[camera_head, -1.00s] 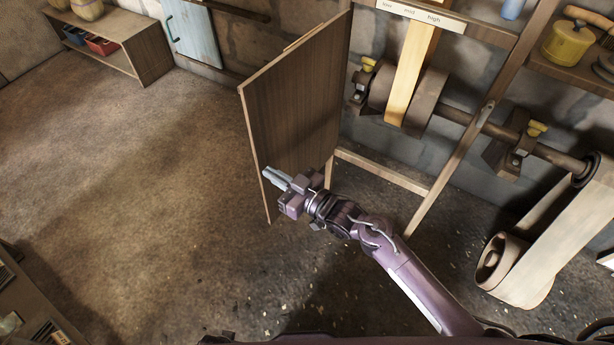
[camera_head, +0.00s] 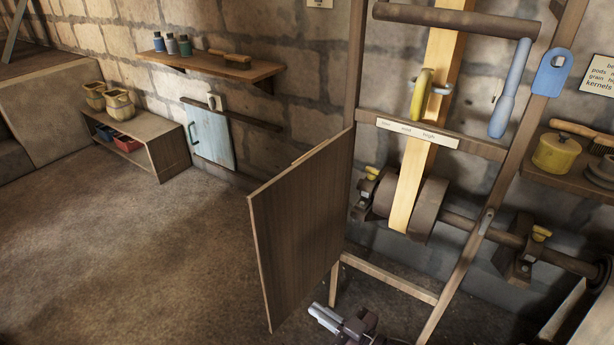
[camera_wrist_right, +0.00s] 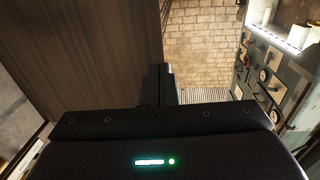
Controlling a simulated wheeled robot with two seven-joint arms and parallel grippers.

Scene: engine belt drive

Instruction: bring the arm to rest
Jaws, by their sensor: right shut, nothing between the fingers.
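Most of my right arm is below the head view's edge. My left gripper is not in view.
A wooden frame carries a shaft with a pulley (camera_head: 428,208) and a pale belt (camera_head: 408,185). A yellow pot (camera_head: 556,153) stands on a right shelf. A low bench (camera_head: 150,150) holds jars at left. The floor (camera_head: 150,250) left of the panel is clear.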

